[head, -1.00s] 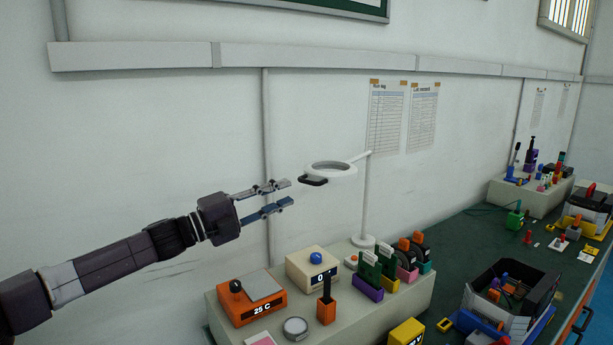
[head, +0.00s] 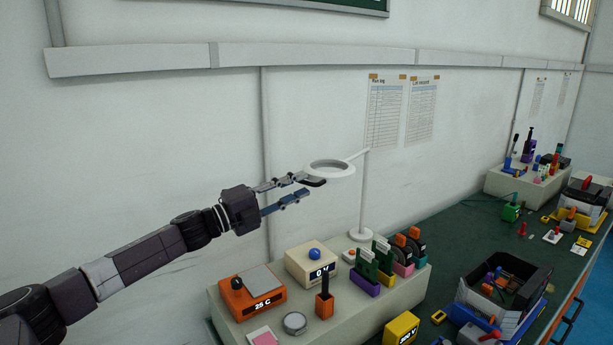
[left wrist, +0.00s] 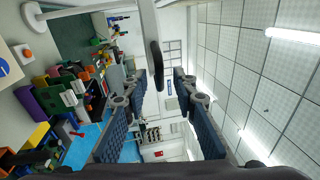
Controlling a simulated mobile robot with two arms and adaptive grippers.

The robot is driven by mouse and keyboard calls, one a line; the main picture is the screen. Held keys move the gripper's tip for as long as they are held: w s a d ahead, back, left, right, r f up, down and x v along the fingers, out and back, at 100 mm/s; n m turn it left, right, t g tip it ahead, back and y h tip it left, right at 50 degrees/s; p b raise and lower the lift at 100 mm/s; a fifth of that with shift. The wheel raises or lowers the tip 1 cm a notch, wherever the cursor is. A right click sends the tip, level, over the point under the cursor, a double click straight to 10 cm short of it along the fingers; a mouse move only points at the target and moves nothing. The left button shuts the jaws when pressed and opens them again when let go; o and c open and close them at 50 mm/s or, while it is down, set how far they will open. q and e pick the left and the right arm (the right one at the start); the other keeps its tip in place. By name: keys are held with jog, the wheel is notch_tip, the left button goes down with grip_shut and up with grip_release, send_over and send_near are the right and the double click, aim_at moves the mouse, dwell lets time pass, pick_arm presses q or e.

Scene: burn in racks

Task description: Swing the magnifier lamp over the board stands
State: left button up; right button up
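The magnifier lamp has a white ring head (head: 330,168) on a white post (head: 364,205), with a dark handle (head: 314,182) on the ring's left side. My left gripper (head: 302,187) is open at that handle. In the left wrist view, the dark handle (left wrist: 157,66) shows between the two spread fingertips (left wrist: 161,80); I cannot tell whether either touches it. The board stands, a purple one (head: 365,286) and others beside it holding green boards (head: 368,265), stand on the pale riser to the right, below the ring. My right gripper is not in view.
The pale riser (head: 335,330) also holds an orange 25 C unit (head: 252,308), a cream box with a blue knob (head: 312,268) and an orange holder (head: 325,305). A dark bin (head: 510,295) stands further right.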

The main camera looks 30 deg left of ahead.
aim_at(304, 183)
pick_arm(q)
jog(key=shift+p+x, duration=0.75)
jog(key=shift+x, duration=0.75)
grip_shut()
jog(key=shift+a, duration=0.1)
jog(key=shift+r, duration=0.1)
